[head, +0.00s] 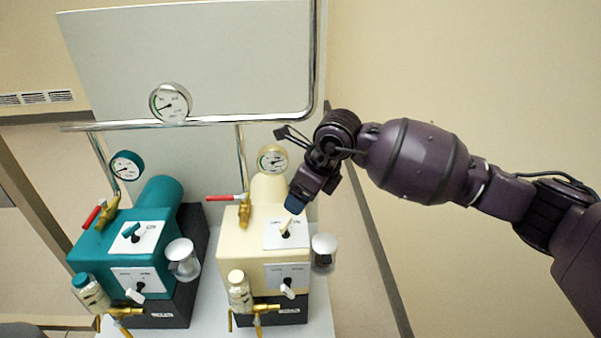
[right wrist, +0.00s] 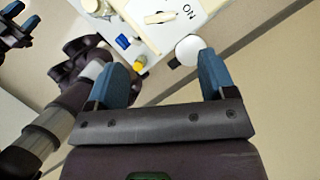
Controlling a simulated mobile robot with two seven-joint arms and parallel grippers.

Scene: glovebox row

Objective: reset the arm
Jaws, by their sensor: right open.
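My right gripper (head: 295,203) comes in from the right in the head view. Its blue fingertips are just above the upper switch panel of the cream pump (head: 250,250), close to the cream switch lever (head: 286,226). In the right wrist view the two blue fingers (right wrist: 163,75) are spread apart with nothing between them. The cream lever (right wrist: 160,17) lies on the white panel beyond them, beside the letters ON. Whether a fingertip touches the lever or panel cannot be told.
A teal pump (head: 120,245) stands left of the cream one, with its own gauge (head: 126,166). Glass jars (head: 183,259) and brass valves (head: 258,309) stick out around both. A metal rail (head: 235,118) and large grey panel (head: 190,60) stand behind.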

